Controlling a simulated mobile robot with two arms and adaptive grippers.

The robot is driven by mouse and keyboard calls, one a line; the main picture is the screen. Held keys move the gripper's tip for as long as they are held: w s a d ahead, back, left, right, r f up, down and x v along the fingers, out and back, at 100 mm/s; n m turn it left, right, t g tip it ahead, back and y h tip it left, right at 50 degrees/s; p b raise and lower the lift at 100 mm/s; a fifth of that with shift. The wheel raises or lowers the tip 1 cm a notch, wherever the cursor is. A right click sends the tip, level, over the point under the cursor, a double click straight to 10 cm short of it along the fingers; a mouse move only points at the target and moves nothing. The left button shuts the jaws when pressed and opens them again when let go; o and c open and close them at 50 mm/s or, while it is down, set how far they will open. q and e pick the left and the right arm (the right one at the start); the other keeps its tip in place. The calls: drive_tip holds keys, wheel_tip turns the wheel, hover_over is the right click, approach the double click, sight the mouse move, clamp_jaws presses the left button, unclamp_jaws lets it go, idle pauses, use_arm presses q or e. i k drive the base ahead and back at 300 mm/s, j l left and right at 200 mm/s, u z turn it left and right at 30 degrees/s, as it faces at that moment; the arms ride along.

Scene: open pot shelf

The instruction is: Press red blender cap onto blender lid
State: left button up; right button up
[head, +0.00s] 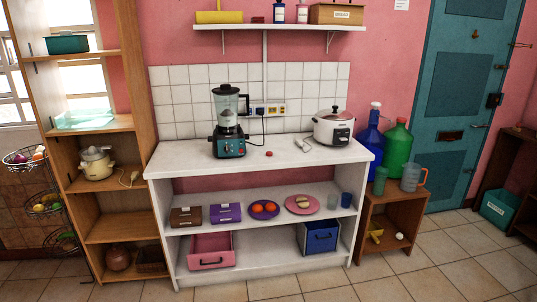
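The blender (228,122) stands upright on the white counter, left of the middle. It has a teal base, a clear jar and a dark lid (226,89) on top. A small red cap (269,154) lies on the counter to the right of the blender base, apart from it. Neither of my grippers shows in the head view.
A white rice cooker (334,128) stands on the counter's right, with a small white object (302,145) beside it. The counter (185,154) is clear left of the blender. A wall shelf (280,27) hangs above. A wooden shelf unit (140,150) adjoins at left.

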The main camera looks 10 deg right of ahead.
sight(224, 88)
drive_tip(key=i+l, duration=0.1)
drive_tip(key=i, duration=1.1)
drive_tip(key=i+l, duration=0.15)
drive_tip(key=i, duration=1.05)
